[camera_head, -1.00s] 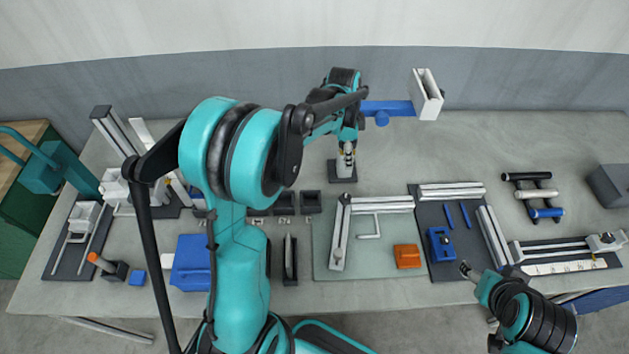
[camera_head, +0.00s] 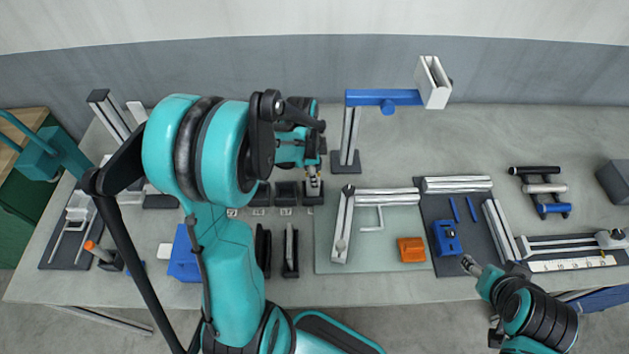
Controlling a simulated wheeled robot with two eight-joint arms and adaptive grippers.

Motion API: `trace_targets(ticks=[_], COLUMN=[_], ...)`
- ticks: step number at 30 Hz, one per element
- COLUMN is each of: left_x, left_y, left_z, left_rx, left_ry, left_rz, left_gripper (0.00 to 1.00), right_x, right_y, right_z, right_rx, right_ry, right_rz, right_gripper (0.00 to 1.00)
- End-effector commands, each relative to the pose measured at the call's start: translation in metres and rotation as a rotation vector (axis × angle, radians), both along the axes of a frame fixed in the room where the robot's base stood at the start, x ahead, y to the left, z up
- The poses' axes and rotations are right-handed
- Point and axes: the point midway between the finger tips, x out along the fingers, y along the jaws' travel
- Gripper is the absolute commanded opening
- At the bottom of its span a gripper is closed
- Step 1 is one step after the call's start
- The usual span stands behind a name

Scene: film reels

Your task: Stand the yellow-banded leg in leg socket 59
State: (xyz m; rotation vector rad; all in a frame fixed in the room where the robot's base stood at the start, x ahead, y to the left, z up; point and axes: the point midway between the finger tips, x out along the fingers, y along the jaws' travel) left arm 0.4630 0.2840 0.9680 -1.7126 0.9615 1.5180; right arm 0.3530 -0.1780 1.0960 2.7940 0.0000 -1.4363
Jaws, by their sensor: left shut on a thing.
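My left gripper (camera_head: 312,172) is above the right end of a row of black square sockets and points down. It is shut on a small pale piece with a yellowish band, the leg (camera_head: 313,184); the fingers and arm hide most of it. Below it is the rightmost socket (camera_head: 314,198); I cannot tell whether the leg is inside it or just above. Two more sockets (camera_head: 286,193) and (camera_head: 260,196) show to its left. Their labels are too small to read. My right gripper (camera_head: 469,265) hangs near the front edge, small, its jaws unclear.
A metal post stand with a blue arm (camera_head: 383,97) and white box (camera_head: 433,82) stands behind. Right of the sockets is a green mat (camera_head: 380,250) with metal profiles and an orange block (camera_head: 411,249). Black slotted holders (camera_head: 290,250) stand in front. Open table lies at back right.

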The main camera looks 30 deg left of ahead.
Motion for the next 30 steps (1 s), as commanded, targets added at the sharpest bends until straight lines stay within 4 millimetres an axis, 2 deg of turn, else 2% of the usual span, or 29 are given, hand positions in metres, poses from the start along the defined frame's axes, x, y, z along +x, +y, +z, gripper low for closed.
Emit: trace_targets(ticks=[1, 4, 15, 16, 18, 30], left_x=[0.001, 0.001, 0.000, 0.001, 0.001, 0.000], left_y=[0.000, 0.000, 0.000, 0.000, 0.000, 0.000], left_z=[-0.012, -0.024, -0.028, -0.029, -0.028, -0.021], left_rx=[0.000, 0.000, 0.000, 0.000, 0.000, 0.000], left_ry=[0.000, 0.000, 0.000, 0.000, 0.000, 0.000], left_rz=[0.000, 0.000, 0.000, 0.000, 0.000, 0.001], left_gripper=[0.00, 0.00, 0.00, 0.36, 0.54, 0.54], right_x=[0.000, 0.000, 0.000, 0.000, 0.000, 0.000], right_y=[0.000, 0.000, 0.000, 0.000, 0.000, 0.000], right_z=[-0.006, -0.010, -0.013, -0.013, -0.012, -0.006], right_rx=[0.000, 0.000, 0.000, 0.000, 0.000, 0.000], right_ry=[0.000, 0.000, 0.000, 0.000, 0.000, 0.000], right_rz=[0.000, 0.000, 0.000, 0.000, 0.000, 0.000], right_gripper=[0.57, 0.57, 0.57, 0.57, 0.57, 0.57])
